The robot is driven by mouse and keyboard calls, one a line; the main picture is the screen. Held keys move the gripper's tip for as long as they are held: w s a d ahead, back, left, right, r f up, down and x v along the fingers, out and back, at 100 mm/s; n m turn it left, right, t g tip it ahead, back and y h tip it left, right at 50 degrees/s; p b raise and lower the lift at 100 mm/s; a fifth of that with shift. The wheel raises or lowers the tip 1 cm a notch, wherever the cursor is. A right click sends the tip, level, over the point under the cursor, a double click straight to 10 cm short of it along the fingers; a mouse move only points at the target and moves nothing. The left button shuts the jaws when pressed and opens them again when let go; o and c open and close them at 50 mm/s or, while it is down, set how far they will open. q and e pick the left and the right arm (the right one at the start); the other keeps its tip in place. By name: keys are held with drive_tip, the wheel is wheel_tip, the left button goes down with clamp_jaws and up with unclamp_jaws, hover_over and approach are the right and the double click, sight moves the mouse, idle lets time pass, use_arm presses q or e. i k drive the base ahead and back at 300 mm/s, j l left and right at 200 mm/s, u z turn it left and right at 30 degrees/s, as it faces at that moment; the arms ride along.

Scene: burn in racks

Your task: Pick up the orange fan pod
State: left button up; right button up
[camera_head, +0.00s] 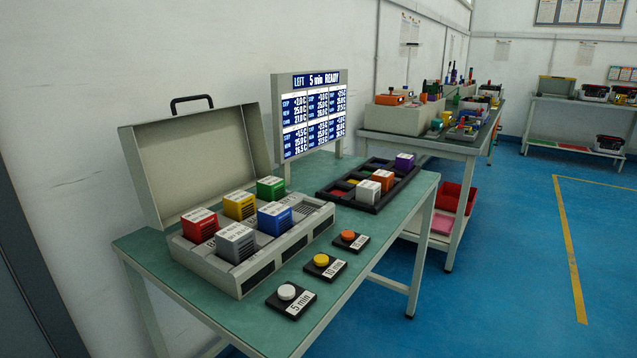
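The orange fan pod (382,180) is a small box with a pale top. It sits in the dark compartment tray (366,205) at the right of the green table, between a white pod (367,192) in front and a purple pod (404,162) behind. The open grey case (262,276) on the left of the table holds a red pod (200,229), a yellow pod (239,205), a green pod (270,189), a blue pod (274,217) and a grey pod (236,242). Neither of my grippers shows.
A display panel (312,110) stands behind the tray. White (287,292), yellow (321,260) and orange (347,235) buttons line the table's front. The case lid (195,160) stands open. Another cluttered table (400,138) is close behind; blue floor at right is clear.

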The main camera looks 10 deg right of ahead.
sight(385, 178)
drive_tip(key=i+l+u, duration=0.15)
drive_tip(key=l+u, duration=0.15)
drive_tip(key=u, duration=0.15)
drive_tip(key=i+l+u, duration=0.1)
drive_tip(key=l+u, duration=0.75)
drive_tip(key=i+j, duration=0.05)
drive_tip(key=j, duration=0.05)
